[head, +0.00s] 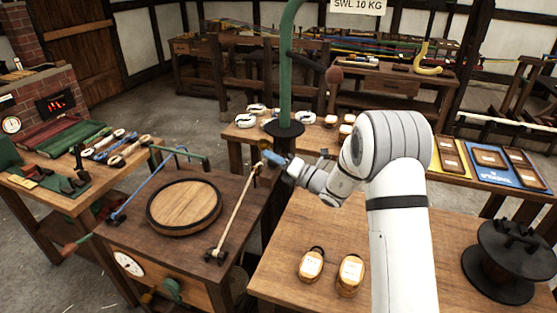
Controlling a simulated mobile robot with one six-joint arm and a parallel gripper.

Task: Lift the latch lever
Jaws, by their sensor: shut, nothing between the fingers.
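My gripper (271,158) is at the end of my white arm, above the far right corner of the bench with the round wooden lid (184,206). Its blue tip end points left and looks shut and empty. A tan bar (236,212) slants up from a dark foot on the right of the lid, and its upper end is close to my gripper tip; I cannot tell whether they touch. A blue bar (147,184) slants along the left of the lid. I cannot tell for sure which part is the latch lever.
A green post (286,65) rises just behind my gripper. Two wooden weights (311,264) (350,275) stand on the right table, with a black reel (512,255) at far right. Tools lie on the left table (35,197). The right table's middle is clear.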

